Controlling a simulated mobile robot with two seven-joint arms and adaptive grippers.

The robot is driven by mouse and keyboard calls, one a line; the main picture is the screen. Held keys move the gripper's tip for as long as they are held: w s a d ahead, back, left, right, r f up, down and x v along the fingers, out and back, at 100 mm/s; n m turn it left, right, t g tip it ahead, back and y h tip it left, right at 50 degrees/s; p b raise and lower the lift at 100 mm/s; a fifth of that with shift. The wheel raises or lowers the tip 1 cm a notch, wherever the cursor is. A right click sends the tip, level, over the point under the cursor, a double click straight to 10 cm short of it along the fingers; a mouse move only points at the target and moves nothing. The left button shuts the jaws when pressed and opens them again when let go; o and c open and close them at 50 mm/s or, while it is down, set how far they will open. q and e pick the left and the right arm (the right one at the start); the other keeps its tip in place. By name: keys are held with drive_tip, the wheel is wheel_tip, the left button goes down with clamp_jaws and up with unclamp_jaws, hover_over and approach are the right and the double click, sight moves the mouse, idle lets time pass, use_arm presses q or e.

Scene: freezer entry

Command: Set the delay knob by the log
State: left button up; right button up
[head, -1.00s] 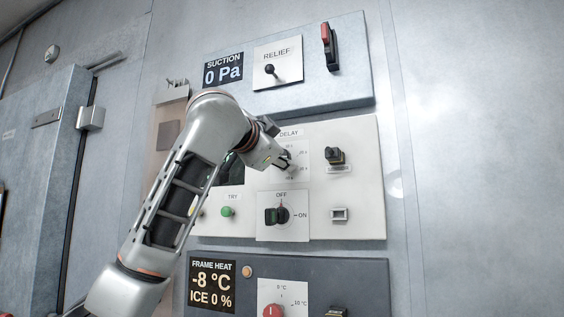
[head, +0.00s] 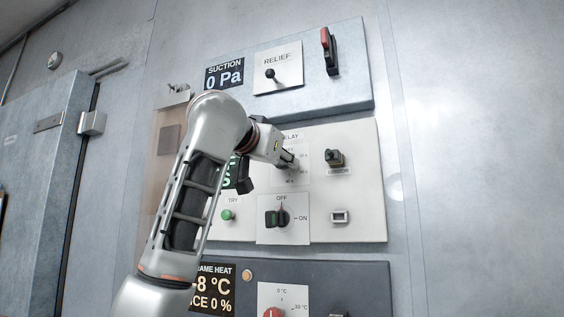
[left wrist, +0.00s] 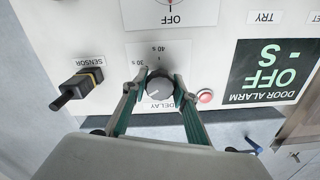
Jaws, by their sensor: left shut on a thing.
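The delay knob (left wrist: 160,84) is a dark round knob on a white dial plate (left wrist: 182,52), which is upside down in the left wrist view. The marks 30 s and 40 s are readable; a pale pointer line shows faintly on the knob. My left gripper (left wrist: 158,92) is shut on the knob, one finger on each side. In the head view my left gripper (head: 287,162) is at the DELAY plate (head: 299,174) and hides the knob. The door alarm display (left wrist: 270,70) reads OFF and "- S". I see no log. My right gripper is not in view.
The sensor plug (left wrist: 77,88) is on the knob's other side. Below are the OFF/ON switch (head: 277,216) and green TRY button (head: 228,215).

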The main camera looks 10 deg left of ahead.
use_arm(q)
drive_tip(key=shift+f, duration=0.15)
drive_tip(key=o, duration=1.1)
drive_tip(key=shift+s, duration=0.1)
drive_tip(key=shift+s, duration=0.35)
drive_tip(key=shift+s+a, duration=0.4)
drive_tip(key=shift+s, duration=1.4)
drive_tip(key=shift+s+a, duration=0.35)
drive_tip(key=shift+s, duration=1.5)
drive_tip(key=shift+s+a, duration=0.4)
drive_tip(key=shift+s, duration=1.4)
